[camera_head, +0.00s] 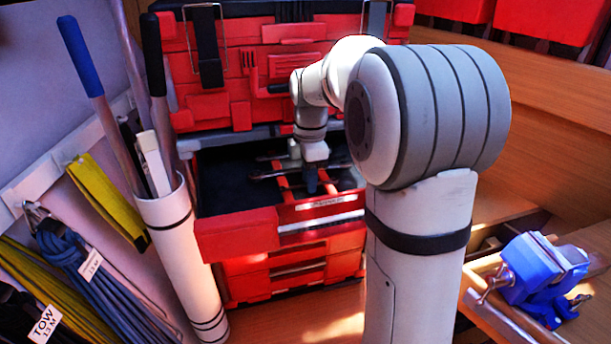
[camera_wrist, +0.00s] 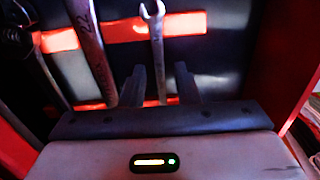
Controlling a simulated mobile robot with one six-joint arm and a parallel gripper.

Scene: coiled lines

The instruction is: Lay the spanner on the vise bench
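A slim silver spanner (camera_wrist: 157,50) with an open jaw lies in the dark drawer, its jaw at the top of the wrist view. My gripper (camera_wrist: 159,84) is open above it, with the spanner's shank showing between the two fingers and a gap on each side. In the head view my gripper (camera_head: 311,182) reaches down into the open red drawer (camera_head: 236,233); the spanner cannot be made out clearly there. The vise bench is at the lower right, bearing a blue vise (camera_head: 541,268); my arm hides part of the bench.
A larger steel tool (camera_wrist: 91,50) marked 22 lies left of the spanner. Red dividers (camera_wrist: 120,32) cross the drawer. A white tube (camera_head: 178,240) of long-handled tools stands left of the red chest (camera_head: 245,75). Coiled lines (camera_head: 85,270) hang at the far left.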

